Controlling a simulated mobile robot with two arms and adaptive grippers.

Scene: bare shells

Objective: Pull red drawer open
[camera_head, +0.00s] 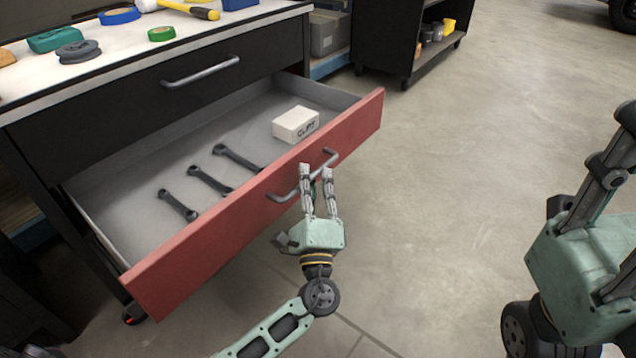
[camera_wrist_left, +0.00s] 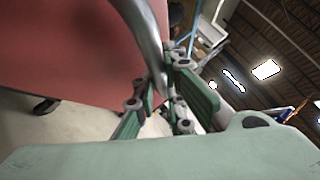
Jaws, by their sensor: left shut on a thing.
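The red drawer (camera_head: 240,210) is pulled well out of the black workbench, and its inside shows. Its grey bar handle (camera_head: 282,197) runs along the red front. My left gripper (camera_head: 317,172) is shut on the handle near the middle of the front. In the left wrist view the handle (camera_wrist_left: 143,38) passes between the fingers of the left gripper (camera_wrist_left: 160,88), with the red front (camera_wrist_left: 60,45) behind it. My right arm shows at the right edge of the head view; its gripper's fingers are not in view.
The drawer holds several dark wrenches (camera_head: 209,180) and a white box (camera_head: 296,124). The benchtop (camera_head: 215,33) carries tape rolls and tools. A black drawer (camera_head: 160,98) above is shut. A dark cart (camera_head: 390,38) stands behind. The concrete floor (camera_head: 470,150) to the right is clear.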

